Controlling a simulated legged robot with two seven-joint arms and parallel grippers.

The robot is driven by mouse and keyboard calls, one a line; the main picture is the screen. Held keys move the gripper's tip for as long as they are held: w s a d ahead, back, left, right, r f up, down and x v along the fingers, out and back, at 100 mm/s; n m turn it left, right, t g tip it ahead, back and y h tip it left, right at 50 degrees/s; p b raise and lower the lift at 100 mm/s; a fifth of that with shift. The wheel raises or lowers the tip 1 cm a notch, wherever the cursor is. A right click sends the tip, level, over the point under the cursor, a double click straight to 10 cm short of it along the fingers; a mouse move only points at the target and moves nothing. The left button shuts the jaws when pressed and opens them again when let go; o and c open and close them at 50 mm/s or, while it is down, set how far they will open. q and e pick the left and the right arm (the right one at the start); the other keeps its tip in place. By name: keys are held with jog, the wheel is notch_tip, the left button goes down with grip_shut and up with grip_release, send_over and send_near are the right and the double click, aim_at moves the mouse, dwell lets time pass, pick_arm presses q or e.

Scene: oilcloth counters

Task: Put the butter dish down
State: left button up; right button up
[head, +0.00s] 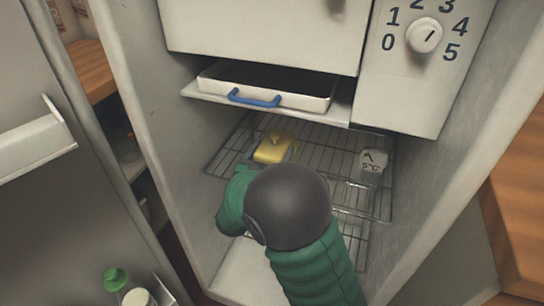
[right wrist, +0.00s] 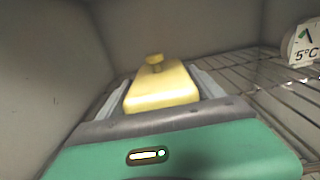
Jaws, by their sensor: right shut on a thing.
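The yellow butter dish (head: 273,148) with a small knob on its lid is inside the fridge, over the left part of the wire shelf (head: 325,164). My right gripper (head: 268,155) reaches in from the front and is shut on the dish. In the right wrist view the dish (right wrist: 161,88) sits upright between the two grey fingers (right wrist: 158,92). Its underside is hidden, so I cannot tell whether it touches the shelf. My left gripper is not in view.
A white thermometer marked 5°C (head: 372,163) stands on the shelf at the right. A white tray with a blue handle (head: 254,98) is above. The open fridge door (head: 60,190) is at the left. The shelf between dish and thermometer is clear.

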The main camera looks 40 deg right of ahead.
jog(key=o, duration=2)
jog(key=shift+o, duration=0.2)
jog(key=shift+s+a+r, duration=0.1)
jog(key=shift+a+r, duration=0.1)
jog(key=p+v, duration=0.3)
jog(key=v, duration=0.8)
jog(key=shift+s+a+p, duration=0.25)
jog(key=shift+a+p, duration=0.05)
jog(key=shift+p, duration=0.1)
jog(key=shift+f, duration=0.15)
